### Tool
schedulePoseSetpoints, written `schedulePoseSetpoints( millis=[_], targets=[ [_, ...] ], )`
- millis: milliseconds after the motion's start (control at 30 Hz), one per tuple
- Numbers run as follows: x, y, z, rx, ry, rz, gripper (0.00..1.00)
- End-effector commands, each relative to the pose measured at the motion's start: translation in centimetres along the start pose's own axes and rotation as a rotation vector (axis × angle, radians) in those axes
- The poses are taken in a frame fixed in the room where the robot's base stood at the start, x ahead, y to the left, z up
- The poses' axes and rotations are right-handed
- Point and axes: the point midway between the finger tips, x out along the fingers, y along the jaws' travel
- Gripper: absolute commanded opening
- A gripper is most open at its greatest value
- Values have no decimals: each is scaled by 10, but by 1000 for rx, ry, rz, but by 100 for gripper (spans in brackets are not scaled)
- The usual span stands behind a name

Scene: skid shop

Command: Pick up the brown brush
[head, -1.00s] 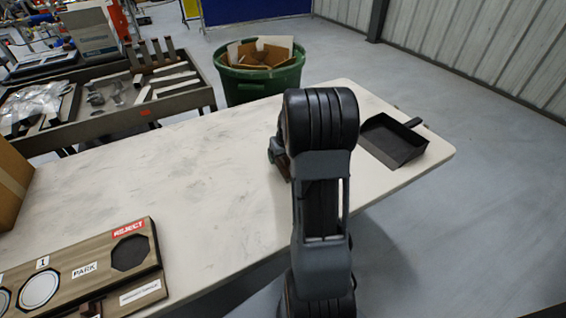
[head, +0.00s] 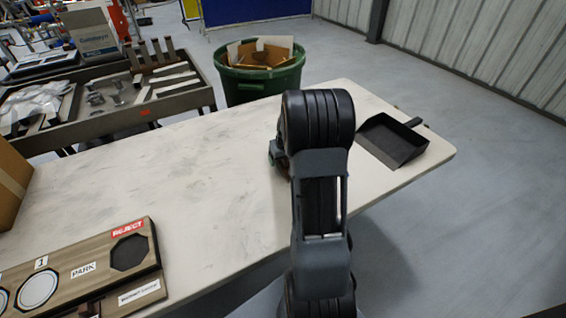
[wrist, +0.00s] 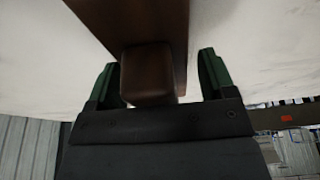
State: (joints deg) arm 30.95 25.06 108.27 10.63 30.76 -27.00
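The brown brush (wrist: 150,75) shows in the wrist view as a dark brown wooden block with a wider part behind it at the top of the picture. My gripper (wrist: 158,60) is open, with one green finger on each side of the brush's near end. The left finger is very close to the wood, and a gap shows at the right finger. I cannot tell whether either finger touches it. In the head view my arm hides most of the gripper and the brush, over the right part of the pale table (head: 190,190).
A black dustpan (head: 393,141) lies right of my arm near the table's right end. A board with round recesses (head: 95,270) lies at the front left. A green bin (head: 262,85) stands behind the table. The table's middle is clear.

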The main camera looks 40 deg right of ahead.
Motion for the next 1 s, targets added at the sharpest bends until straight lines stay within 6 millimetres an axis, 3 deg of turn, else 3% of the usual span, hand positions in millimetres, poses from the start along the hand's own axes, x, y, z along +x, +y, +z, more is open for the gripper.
schedulePoseSetpoints(
  millis=[67, 500, 833, 1000],
  targets=[
    [0, 0, 0, 0, 0, 0, 69],
    [0, 0, 0, 0, 0, 0, 26],
    [-3, 0, -1, 0, 0, 0, 25],
    [-17, 0, -6, 0, 5, 1, 25]
  ],
)
